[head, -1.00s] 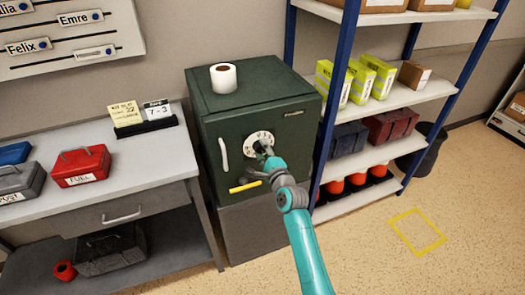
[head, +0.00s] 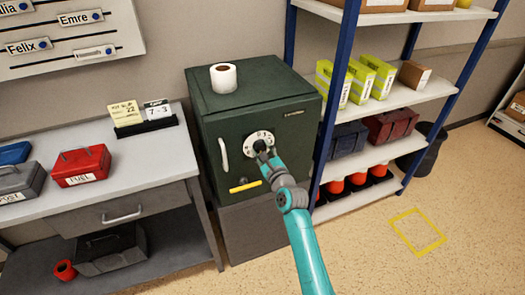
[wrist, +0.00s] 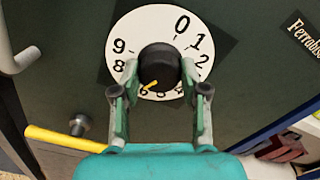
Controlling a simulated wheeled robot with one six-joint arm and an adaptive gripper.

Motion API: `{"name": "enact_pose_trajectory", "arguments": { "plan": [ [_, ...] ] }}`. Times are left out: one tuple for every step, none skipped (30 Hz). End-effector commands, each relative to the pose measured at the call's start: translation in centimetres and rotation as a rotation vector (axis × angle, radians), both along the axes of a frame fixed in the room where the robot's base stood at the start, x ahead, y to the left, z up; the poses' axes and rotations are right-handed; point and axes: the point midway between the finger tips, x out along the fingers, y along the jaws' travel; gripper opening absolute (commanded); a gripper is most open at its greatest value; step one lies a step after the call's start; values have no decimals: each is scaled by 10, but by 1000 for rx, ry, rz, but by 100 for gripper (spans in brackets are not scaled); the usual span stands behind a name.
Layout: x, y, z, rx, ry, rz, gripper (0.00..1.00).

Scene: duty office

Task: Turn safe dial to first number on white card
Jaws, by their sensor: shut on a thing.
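The dark green safe (head: 225,140) has a round white number dial (head: 250,141) on its door. In the wrist view the dial (wrist: 150,22) shows 0 near the top, 1 and 2 on the right, 9 and 8 on the left. My gripper (wrist: 159,75) is shut on the black dial knob (wrist: 158,62), one finger on each side. The yellow pointer (wrist: 150,86) on the knob points to the lower left, between 8 and 6; the number there is hidden by a finger. The white card (head: 157,111) on the desk reads 7 - 3.
A yellow card (head: 124,113) stands beside the white card. The safe has a pale handle (head: 223,154) and a yellow lever (head: 245,186) below the dial. A paper roll (head: 223,78) sits on top. A blue-post shelf (head: 336,95) stands close on the right.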

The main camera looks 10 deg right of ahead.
Motion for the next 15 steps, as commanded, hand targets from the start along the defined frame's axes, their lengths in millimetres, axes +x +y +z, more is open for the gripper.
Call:
{"name": "enact_pose_trajectory", "arguments": {
  "plan": [
    [0, 0, -2, 11, 6, 0, 9],
    [0, 0, -2, 18, 7, 0, 9],
    [0, 0, -2, 24, 8, 0, 9],
    [0, 0, -2, 28, 8, 0, 9],
    [0, 0, -2, 32, 9, 0, 9],
    [0, 0, -2, 36, 10, 0, 9],
    [0, 0, -2, 38, 10, 0, 9],
    [0, 0, -2, 39, 10, 0, 9],
    [0, 0, -2, 41, 11, 0, 9],
    [0, 0, -2, 41, 11, 0, 9],
    [0, 0, -2, 41, 11, 0, 9],
    [0, 0, -2, 41, 11, 0, 9],
    [0, 0, -2, 41, 11, 0, 9],
    [0, 0, -2, 41, 11, 0, 9],
    [0, 0, -2, 41, 11, 0, 9]
  ]
}}
